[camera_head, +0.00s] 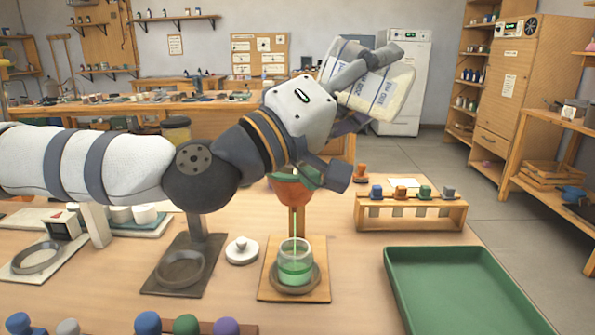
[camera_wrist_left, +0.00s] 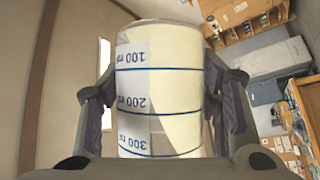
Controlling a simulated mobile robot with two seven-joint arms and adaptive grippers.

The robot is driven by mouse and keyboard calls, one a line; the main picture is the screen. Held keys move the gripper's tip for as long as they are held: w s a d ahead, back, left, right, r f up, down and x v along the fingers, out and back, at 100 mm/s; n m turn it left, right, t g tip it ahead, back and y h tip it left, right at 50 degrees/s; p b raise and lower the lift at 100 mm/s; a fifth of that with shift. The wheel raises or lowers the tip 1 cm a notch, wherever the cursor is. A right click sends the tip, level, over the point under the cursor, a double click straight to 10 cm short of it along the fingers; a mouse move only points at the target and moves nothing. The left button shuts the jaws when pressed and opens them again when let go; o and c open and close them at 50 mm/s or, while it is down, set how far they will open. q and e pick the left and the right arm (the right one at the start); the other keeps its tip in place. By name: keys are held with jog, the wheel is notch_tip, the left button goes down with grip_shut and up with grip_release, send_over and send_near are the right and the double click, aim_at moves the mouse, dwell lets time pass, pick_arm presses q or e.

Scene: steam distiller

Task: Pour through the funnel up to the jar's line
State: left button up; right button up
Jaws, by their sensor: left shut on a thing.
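My left gripper (camera_head: 366,68) is shut on a pale measuring beaker (camera_head: 383,92), held tilted high above the table. In the left wrist view the beaker (camera_wrist_left: 170,85) shows blue lines marked 100, 200 and 300 ml between the two fingers. Below my arm, an orange-brown funnel (camera_head: 292,192) with green at its top sits on a wooden stand, partly hidden by the wrist. A thin pale green stream runs down into the glass jar (camera_head: 295,264). The jar stands upright with green liquid in its lower part. Its line is too small to make out. My right gripper is not in view.
A green tray (camera_head: 398,262) lies at the right, and a wooden rack (camera_head: 420,213) with coloured stoppers stands behind it. A white lid (camera_head: 242,250) lies left of the jar. Another stand with a ring (camera_head: 180,268) is farther left. Coloured knobs line the front edge.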

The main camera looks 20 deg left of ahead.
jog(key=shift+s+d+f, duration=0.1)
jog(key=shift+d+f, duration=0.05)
